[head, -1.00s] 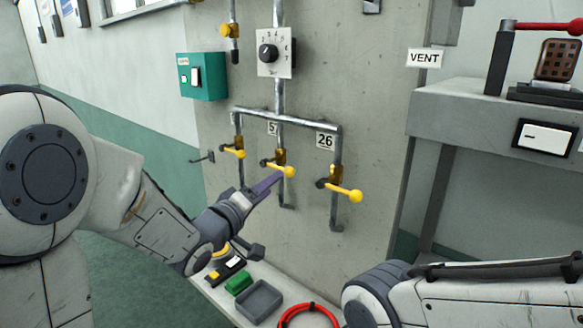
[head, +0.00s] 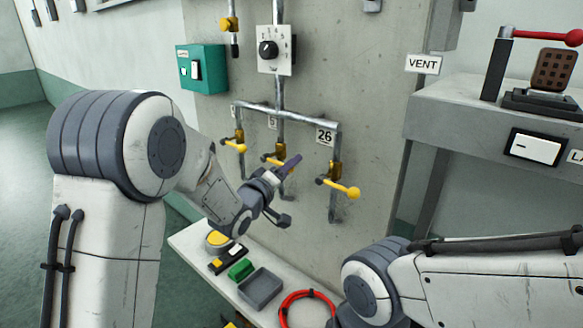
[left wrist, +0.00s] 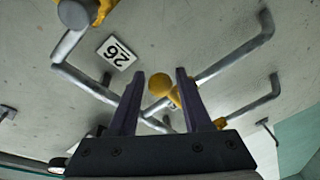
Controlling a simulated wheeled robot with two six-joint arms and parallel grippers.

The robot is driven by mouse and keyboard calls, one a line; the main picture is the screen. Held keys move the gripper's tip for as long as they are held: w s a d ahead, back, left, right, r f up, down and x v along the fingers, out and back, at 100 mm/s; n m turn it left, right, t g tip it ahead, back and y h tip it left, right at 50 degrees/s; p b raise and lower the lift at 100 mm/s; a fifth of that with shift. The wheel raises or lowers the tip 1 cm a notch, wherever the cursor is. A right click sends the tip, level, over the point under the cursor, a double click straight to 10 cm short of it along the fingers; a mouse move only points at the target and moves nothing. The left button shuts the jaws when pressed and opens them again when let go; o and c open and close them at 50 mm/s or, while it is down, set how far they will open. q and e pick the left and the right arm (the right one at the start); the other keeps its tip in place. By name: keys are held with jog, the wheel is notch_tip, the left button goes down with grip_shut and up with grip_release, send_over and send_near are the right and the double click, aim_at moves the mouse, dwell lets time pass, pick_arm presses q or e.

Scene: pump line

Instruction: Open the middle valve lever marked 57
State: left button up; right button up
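The middle valve (head: 279,150) is on the centre vertical pipe, under a label (head: 272,123) that shows only a 5; a pipe hides the rest. In the head view my left gripper (head: 290,166) covers its lever's yellow knob. In the left wrist view, which is turned over, my left gripper (left wrist: 160,72) has its two purple fingers apart. A yellow knob (left wrist: 160,85), apparently the middle lever's, appears between them; I cannot tell whether they touch it. My right gripper is out of view; only the right arm shows.
The right lever (head: 341,188), below label 26 (head: 325,136), is close to my left gripper. The left lever (head: 235,146) is on the other side. A shelf below holds a grey tray (head: 261,288), a green block (head: 241,270) and a red ring (head: 309,294).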

pick_arm(q)
grip_shut()
dwell(1.1)
